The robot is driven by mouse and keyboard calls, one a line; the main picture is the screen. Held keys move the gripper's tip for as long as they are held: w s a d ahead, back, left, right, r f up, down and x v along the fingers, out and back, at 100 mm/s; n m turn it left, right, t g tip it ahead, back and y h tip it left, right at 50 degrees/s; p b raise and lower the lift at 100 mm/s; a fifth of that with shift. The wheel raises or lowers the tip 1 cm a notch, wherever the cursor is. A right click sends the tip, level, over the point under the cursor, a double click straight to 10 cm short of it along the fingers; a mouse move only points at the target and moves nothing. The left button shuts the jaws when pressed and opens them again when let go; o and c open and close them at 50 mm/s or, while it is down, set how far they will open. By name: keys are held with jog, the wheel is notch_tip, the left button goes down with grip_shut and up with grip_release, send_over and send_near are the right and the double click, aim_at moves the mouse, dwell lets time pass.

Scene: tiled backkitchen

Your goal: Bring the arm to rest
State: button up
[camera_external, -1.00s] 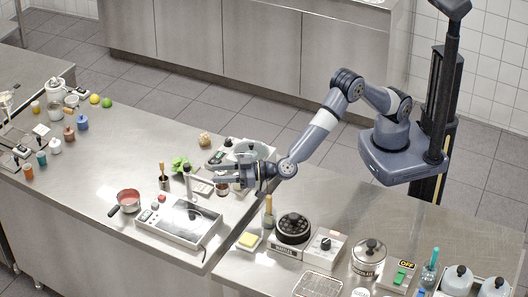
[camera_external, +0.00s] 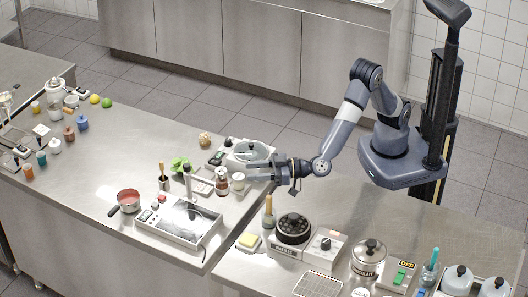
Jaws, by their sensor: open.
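My gripper (camera_external: 254,171) is open and holds nothing that I can see. It points left, above the right end of the left steel counter (camera_external: 95,160), near the gap to the right counter (camera_external: 350,215). My arm reaches left from its column, with the elbow raised and the wrist low. Just left of the fingertips stand a small white jar (camera_external: 238,181) and a small dark jar (camera_external: 222,187). Behind the fingers is a grey bowl on a scale (camera_external: 250,151). I cannot tell the exact height of the fingers above the counter.
A flat appliance (camera_external: 178,222) with an upright grey shaker (camera_external: 187,181) behind it and a red saucepan (camera_external: 129,200) stand to the left. A waffle maker (camera_external: 293,229) and a lidded pot (camera_external: 369,256) stand on the right counter. The floor behind is clear.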

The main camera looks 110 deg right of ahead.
aim_at(221, 172)
jog(key=w+p, duration=0.1)
jog(key=w, duration=0.2)
jog(key=w+d+p, duration=0.1)
jog(key=w, duration=0.3)
jog(key=w+d+p, duration=0.1)
jog(key=w, duration=0.2)
jog(key=shift+w, duration=0.35)
jog(key=s+a+b, duration=0.2)
jog(key=s+b, duration=0.1)
jog(key=s, duration=0.8)
jog(key=w+p, duration=0.1)
jog(key=w, duration=0.2)
jog(key=w+d, duration=0.1)
jog(key=w, duration=0.3)
jog(key=w+d+p, duration=0.1)
jog(key=w, duration=0.3)
jog(key=shift+d+p, duration=0.1)
jog(key=shift+p, duration=0.2)
jog(key=shift+f+y+b, duration=0.3)
jog(key=shift+b, duration=0.45)
jog(key=n+y+b, duration=0.2)
jog(key=b, duration=0.1)
jog(key=n+y+b, duration=0.1)
jog(key=y+b, duration=0.2)
jog(key=b, duration=0.2)
jog(key=shift+r+n, duration=0.15)
jog(key=shift+n, duration=0.25)
